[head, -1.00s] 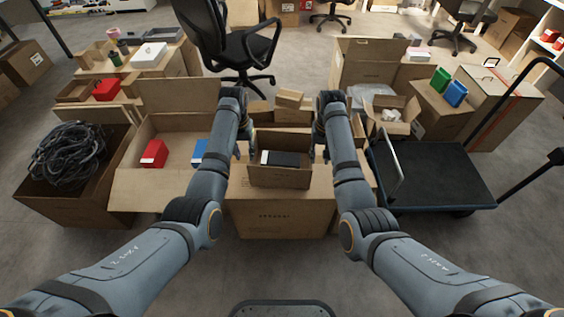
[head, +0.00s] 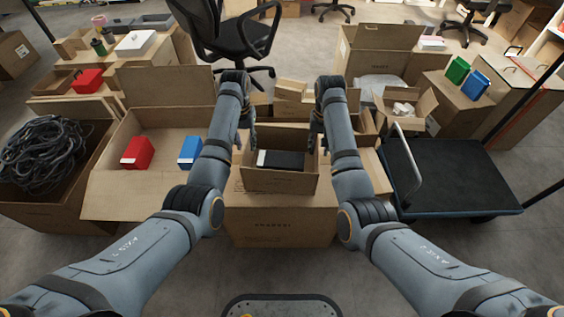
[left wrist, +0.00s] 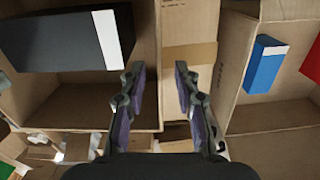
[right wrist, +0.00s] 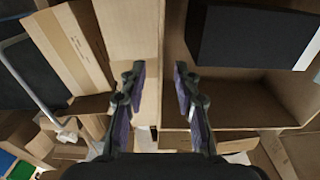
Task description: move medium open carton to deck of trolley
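The medium open carton (head: 281,180) stands upright on a larger closed carton (head: 280,222) in the middle of the head view, with a black box with a white end (head: 285,160) inside. My left gripper (head: 243,140) is at its left side and my right gripper (head: 316,140) at its right side. In the left wrist view the open fingers (left wrist: 155,75) straddle the line of a carton side wall. In the right wrist view the open fingers (right wrist: 158,72) likewise straddle the opposite wall. Neither is visibly clamped. The trolley's dark deck (head: 450,178) is empty, at right.
The trolley's grey handle (head: 410,170) rises at the deck's near left edge. A large open carton (head: 135,195) with red and blue boxes stands left. A small open carton (head: 410,105) stands behind the trolley. Floor in front is clear.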

